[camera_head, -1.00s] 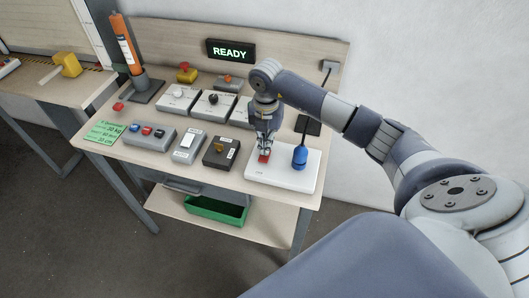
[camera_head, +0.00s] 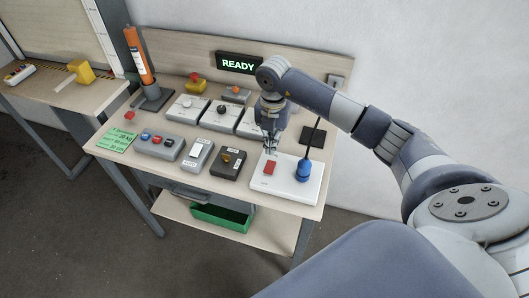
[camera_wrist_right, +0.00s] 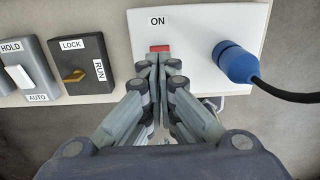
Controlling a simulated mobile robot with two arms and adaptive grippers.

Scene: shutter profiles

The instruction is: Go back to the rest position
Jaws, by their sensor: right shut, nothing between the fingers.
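My right gripper (camera_head: 270,150) is shut and empty. It hovers above the white panel (camera_head: 300,190), just behind a red rocker switch (camera_head: 270,168) in the head view. In the right wrist view the fingertips (camera_wrist_right: 158,58) point at the red switch (camera_wrist_right: 159,48), which carries the label ON, and partly cover it. I cannot tell the exact gap to the switch. My left gripper is not in view.
A blue plug (camera_head: 304,171) with a black cable stands on the white panel. Control boxes (camera_head: 233,162) with knobs and buttons fill the wooden table. A sign (camera_head: 238,63) reads READY. An orange cylinder (camera_head: 138,55) stands at the left. A green bin (camera_head: 220,217) sits below.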

